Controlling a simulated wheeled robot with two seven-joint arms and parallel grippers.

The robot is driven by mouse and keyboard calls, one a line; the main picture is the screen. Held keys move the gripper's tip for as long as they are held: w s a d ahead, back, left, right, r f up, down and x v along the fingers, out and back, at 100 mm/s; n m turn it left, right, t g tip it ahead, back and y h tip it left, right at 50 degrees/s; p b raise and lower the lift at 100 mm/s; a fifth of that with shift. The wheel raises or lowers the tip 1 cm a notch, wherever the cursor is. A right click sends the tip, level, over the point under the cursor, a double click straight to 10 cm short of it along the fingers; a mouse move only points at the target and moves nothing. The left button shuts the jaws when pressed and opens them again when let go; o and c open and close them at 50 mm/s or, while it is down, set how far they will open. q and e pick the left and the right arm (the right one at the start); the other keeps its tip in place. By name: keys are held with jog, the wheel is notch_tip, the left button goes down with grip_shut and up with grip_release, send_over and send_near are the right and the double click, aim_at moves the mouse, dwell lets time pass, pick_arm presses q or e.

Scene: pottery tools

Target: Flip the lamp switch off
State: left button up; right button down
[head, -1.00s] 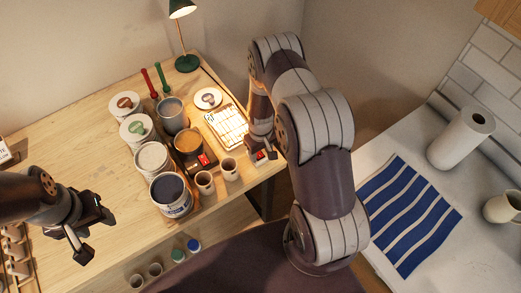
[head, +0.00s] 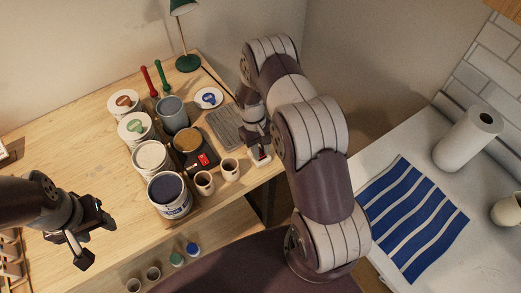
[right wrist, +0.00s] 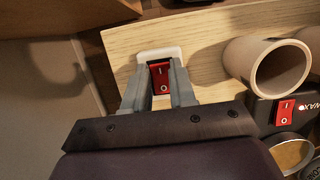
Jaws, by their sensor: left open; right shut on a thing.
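The lamp switch (head: 261,158), a small white box with a red rocker, sits at the table's right front edge. In the right wrist view, the red rocker (right wrist: 161,78) shows between the fingers, with the white housing's edge behind. My right gripper (right wrist: 159,92) is shut on the switch, one finger on each side. My left gripper (head: 96,243) is open and empty above the table's left front part.
A wax pot (head: 188,140) with its own red switch (right wrist: 285,110) stands left of the lamp switch. Two small cups (head: 230,170) stand close by. Several glaze buckets (head: 169,195) fill the table's middle. A grey rack (head: 224,128) lies behind my right gripper.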

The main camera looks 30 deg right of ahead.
jog(key=c, duration=0.9)
grip_release()
jog(key=shift+w+r+b, duration=0.2)
jog(key=shift+r+b, duration=0.15)
jog(key=shift+r, duration=0.05)
jog(key=v, duration=1.2)
jog(key=shift+s, duration=0.1)
jog(key=shift+f, duration=0.1)
